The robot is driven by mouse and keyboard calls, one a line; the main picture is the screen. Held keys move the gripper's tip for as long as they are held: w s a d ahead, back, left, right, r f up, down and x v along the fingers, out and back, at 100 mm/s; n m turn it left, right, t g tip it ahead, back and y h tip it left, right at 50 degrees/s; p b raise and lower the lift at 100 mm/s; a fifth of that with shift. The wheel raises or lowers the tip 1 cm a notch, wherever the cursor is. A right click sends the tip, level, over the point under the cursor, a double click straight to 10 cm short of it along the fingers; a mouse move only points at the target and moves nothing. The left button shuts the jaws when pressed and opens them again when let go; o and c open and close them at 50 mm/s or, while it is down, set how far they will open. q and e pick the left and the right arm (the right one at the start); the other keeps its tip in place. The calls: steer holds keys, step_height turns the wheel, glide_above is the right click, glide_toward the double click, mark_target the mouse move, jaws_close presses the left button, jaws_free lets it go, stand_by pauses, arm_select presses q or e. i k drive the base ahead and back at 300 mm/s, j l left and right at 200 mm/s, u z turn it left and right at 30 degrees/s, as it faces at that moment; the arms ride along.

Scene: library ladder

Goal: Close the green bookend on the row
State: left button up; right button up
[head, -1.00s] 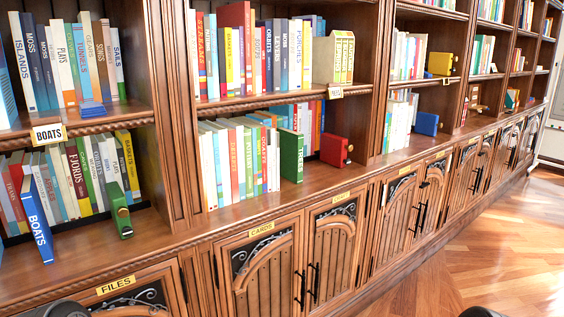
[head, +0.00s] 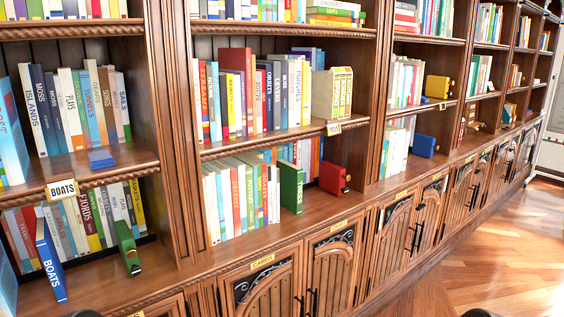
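A blue book marked BOATS (head: 50,262) leans, tilted, at the front of the same shelf. Neither gripper can be made out; only dark rounded parts of mine show at the bottom edge.
A green upright book (head: 291,187) and a red bookend (head: 333,178) are in the bay to the right. A blue bookend (head: 424,145) stands further right. A BOATS label (head: 62,189) hangs on that shelf's edge.

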mark_target(125, 240)
steer(key=u, duration=1.25)
